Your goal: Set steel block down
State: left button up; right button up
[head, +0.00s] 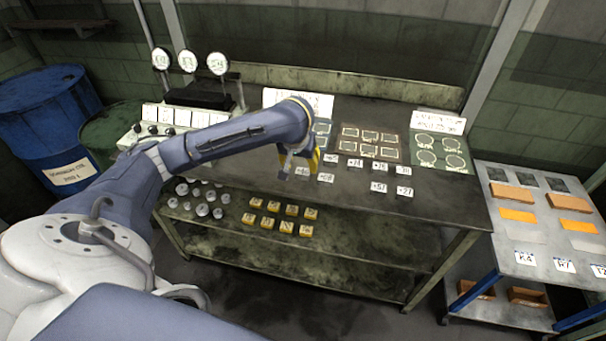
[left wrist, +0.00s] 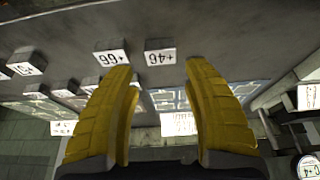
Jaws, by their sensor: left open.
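Several small grey steel blocks with white number labels stand on the dark bench top. One labelled block (head: 326,178) stands just right of my left gripper (head: 297,166), which is low over the bench. In the left wrist view, the yellow fingers (left wrist: 161,75) are spread apart with nothing gripped between them. A block labelled "+46" (left wrist: 160,57) sits just beyond the fingertips, apart from them. I cannot tell which block the task means. My right gripper is out of view.
At the bench's back lie a brown panel with square outlines (head: 371,136) and a green panel with round outlines (head: 440,151). A gauge console (head: 190,112) stands left. The lower shelf holds yellow blocks (head: 281,218) and round metal pieces. A second table (head: 540,262) is right.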

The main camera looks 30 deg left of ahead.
aim_at(303, 171)
pick_arm(q)
jog(key=shift+x, duration=3.8)
jog(key=shift+w+a, duration=0.1)
jog(key=shift+a, duration=0.05)
grip_shut()
jog(key=shift+r, duration=0.15)
